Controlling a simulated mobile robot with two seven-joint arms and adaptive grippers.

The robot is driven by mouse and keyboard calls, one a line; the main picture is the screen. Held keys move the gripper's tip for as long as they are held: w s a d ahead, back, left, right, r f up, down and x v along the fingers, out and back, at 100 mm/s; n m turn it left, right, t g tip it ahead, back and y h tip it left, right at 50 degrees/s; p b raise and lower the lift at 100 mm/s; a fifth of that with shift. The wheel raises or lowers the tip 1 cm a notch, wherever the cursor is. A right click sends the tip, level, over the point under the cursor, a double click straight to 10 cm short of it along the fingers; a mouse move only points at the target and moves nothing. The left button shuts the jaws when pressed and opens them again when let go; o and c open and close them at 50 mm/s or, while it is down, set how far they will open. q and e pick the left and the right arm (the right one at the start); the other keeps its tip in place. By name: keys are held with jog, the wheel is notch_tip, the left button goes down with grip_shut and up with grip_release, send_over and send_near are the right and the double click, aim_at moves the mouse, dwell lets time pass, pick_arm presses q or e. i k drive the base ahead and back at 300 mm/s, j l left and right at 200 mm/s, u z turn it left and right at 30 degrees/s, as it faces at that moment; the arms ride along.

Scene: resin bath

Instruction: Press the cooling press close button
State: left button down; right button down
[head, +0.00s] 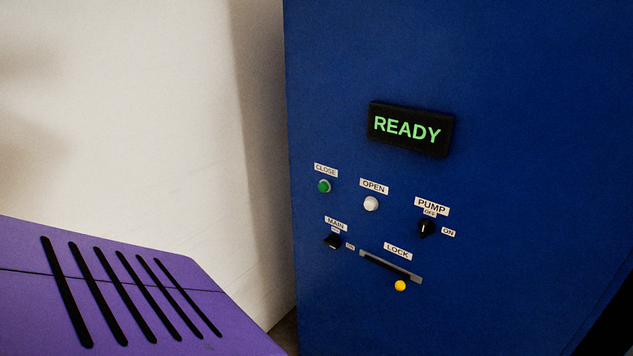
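A blue cabinet panel (520,120) fills the right half of the head view. The green round button (324,186) sits under a label reading CLOSE, at the panel's left side. A white round button (371,203) is to its right under a label reading OPEN. A black display (410,129) above them shows READY in green letters. Neither of my grippers is in the head view.
Below the buttons are a black MAIN knob (333,241), a black PUMP knob (426,228) and a LOCK slider with a yellow knob (400,286). A purple slotted housing (205,300) stands at lower left. A pale wall (130,120) is behind.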

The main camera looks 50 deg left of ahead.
aim_at(323, 187)
jog(key=j, duration=0.75)
jog(key=k+j, duration=0.1)
jog(key=j, duration=0.7)
